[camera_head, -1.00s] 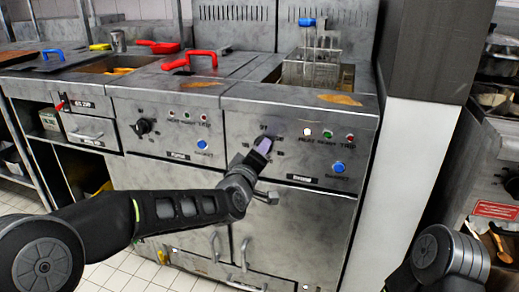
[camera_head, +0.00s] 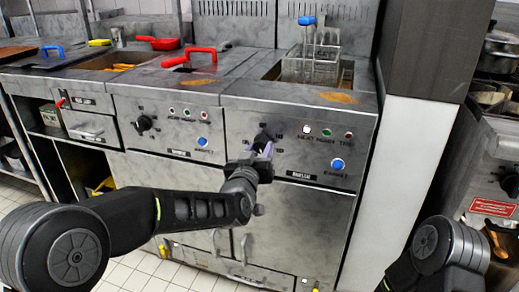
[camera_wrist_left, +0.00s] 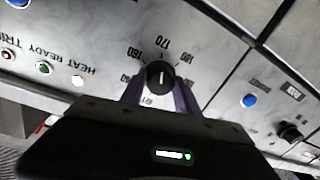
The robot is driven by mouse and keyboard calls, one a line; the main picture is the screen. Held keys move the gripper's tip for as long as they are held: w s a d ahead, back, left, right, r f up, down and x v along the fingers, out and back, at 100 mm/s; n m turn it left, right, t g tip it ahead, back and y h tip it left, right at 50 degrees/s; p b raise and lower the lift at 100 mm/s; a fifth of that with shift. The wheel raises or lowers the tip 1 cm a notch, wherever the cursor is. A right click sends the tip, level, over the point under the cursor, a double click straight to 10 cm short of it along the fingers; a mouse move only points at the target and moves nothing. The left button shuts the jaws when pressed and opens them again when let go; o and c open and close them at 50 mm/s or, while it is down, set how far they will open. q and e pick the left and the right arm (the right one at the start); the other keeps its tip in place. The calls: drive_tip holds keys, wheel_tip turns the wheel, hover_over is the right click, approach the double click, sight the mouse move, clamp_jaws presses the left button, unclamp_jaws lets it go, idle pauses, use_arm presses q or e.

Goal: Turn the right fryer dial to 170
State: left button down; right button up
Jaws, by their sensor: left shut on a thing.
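The right fryer dial (camera_head: 264,138) is a black knob on the right fryer's front panel, left of its lights. My left gripper (camera_head: 262,150) is at this dial and partly covers it in the head view. In the left wrist view the dial (camera_wrist_left: 161,75) sits between the two lilac fingers of my left gripper (camera_wrist_left: 160,92), which are shut on it. Some numbers are hidden behind the gripper. My right gripper is out of view; only part of that arm shows.
The left fryer's dial (camera_head: 144,123) and blue button (camera_head: 202,141) are to the left. The right fryer's blue button (camera_head: 337,164) and indicator lights (camera_head: 326,133) are right of the dial. A wire basket (camera_head: 312,66) stands in the right fryer. A dark pillar (camera_head: 428,50) rises at right.

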use_arm(q)
drive_tip(key=shift+f, duration=0.1)
idle(0.4)
drive_tip(key=c, duration=0.9)
unclamp_jaws()
drive_tip(key=p+v, duration=0.1)
drive_tip(key=v, duration=0.6)
drive_tip(key=shift+s, duration=0.4)
